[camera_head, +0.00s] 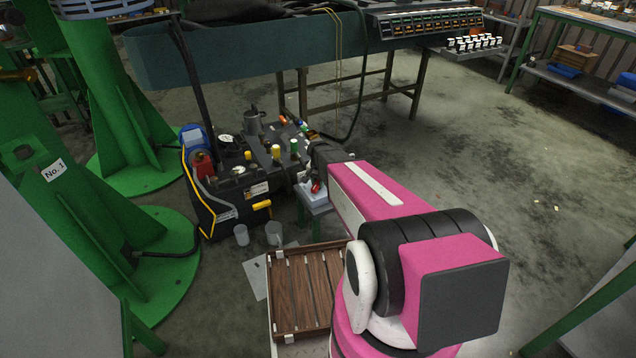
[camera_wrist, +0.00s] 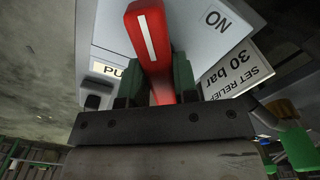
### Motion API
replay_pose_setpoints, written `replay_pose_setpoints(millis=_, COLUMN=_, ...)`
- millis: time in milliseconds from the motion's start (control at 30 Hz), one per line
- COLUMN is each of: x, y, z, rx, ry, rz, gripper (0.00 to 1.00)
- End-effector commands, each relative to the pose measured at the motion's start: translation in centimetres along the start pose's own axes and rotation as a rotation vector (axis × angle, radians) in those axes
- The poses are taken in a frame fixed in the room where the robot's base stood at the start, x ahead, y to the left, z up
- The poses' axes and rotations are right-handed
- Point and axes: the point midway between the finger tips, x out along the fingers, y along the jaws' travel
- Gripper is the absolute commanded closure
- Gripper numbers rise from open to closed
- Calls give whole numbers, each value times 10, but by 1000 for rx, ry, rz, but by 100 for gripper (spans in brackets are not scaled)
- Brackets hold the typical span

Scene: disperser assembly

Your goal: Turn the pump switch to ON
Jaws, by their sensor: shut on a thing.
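The pump switch is a red handle (camera_wrist: 148,40) with a white line along it, on a pale panel (camera_wrist: 205,32). In the wrist view the handle stands almost upright, tilted slightly left, and the ON mark (camera_wrist: 215,20) is to its right. My gripper (camera_wrist: 157,85) is shut on the red handle, with a dark green finger on each side. A white label at left is partly hidden and shows only "PU". In the head view the red handle (camera_head: 316,187) shows small at the end of my arm, on a pale box (camera_head: 312,197); my arm hides part of it.
A "SET RELIEF 30 bar" plate (camera_wrist: 238,66) is beside the panel. In the head view, a dark pump unit (camera_head: 235,195) with hoses and coloured knobs stands just left. A wooden slatted tray (camera_head: 305,290) and two cups (camera_head: 273,233) are in front. Open floor lies at right.

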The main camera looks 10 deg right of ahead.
Motion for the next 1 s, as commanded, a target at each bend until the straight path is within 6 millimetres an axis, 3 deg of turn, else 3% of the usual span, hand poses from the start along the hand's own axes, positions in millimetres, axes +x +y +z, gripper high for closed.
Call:
replay_pose_setpoints(millis=500, x=0, y=2, z=1, rx=458, ry=0, rz=0, gripper=96)
replay_pose_setpoints(millis=1000, x=0, y=3, z=1, rx=671, ry=0, rz=0, gripper=96)
